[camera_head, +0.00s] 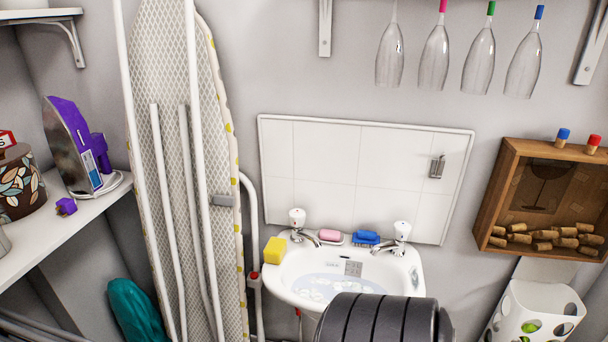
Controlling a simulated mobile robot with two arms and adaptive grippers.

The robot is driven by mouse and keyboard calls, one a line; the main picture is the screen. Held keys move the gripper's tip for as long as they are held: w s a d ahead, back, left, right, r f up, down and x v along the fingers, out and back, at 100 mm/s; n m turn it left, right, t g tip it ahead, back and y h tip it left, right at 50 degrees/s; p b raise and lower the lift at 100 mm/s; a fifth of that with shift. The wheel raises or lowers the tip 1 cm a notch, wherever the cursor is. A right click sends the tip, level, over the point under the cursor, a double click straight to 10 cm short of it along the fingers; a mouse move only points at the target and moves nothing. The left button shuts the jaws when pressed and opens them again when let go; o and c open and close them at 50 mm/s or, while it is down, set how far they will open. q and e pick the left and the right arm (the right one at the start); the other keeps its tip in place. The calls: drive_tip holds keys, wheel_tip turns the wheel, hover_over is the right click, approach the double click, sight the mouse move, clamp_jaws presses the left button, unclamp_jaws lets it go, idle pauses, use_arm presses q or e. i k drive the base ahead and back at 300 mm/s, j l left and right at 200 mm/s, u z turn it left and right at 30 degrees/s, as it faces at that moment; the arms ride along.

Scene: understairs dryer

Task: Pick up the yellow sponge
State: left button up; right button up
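The yellow sponge (274,251) is a small block at the left end of the white sink (293,295), on or against its rim beside the left tap. Its whole front side shows and nothing covers it. The sink basin holds water with white foam. Neither of my grippers is in view.
A pink soap (330,236) and a blue brush (366,238) lie on the sink's back ledge between two taps (297,218). A dark ribbed shape hides the sink's front right. An ironing board (165,120) stands left of the sink. Glasses (434,55) hang above.

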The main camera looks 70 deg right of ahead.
sight(275, 252)
drive_tip(key=z, duration=1.95)
